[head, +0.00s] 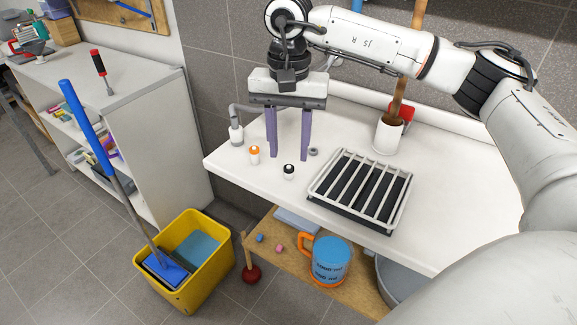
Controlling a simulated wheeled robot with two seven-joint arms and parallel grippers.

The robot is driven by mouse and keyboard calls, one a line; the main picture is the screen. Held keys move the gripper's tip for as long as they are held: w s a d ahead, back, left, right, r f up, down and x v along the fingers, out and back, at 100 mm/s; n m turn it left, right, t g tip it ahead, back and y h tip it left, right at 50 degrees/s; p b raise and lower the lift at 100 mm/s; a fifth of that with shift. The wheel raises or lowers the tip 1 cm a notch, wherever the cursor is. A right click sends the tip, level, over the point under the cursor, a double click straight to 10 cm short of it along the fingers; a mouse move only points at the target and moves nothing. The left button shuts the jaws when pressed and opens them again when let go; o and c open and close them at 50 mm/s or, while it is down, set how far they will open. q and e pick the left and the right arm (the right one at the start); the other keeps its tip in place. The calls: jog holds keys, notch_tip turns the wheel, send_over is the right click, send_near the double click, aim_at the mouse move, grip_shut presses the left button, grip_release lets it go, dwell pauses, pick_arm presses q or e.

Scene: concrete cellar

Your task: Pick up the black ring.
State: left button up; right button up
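A small dark grey ring (313,151), which looks like the black ring, lies flat on the white worktop (235,160). My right gripper (289,158) points down over the worktop with its two purple fingers apart and nothing between them. The ring shows just to the right of the right-hand finger's tip. I cannot tell how high the fingertips are above the worktop. My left gripper is not in view.
A small black-capped bottle (289,173) and an orange-capped one (254,156) stand near the fingers. A white rack (316,190) with a dark base is at right, and a white pot (387,137) stands behind. A yellow bucket (205,279) is on the floor.

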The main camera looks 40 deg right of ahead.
aim_at(289, 168)
jog(key=shift+f, duration=1.8)
jog(key=shift+f, duration=0.25)
grip_shut()
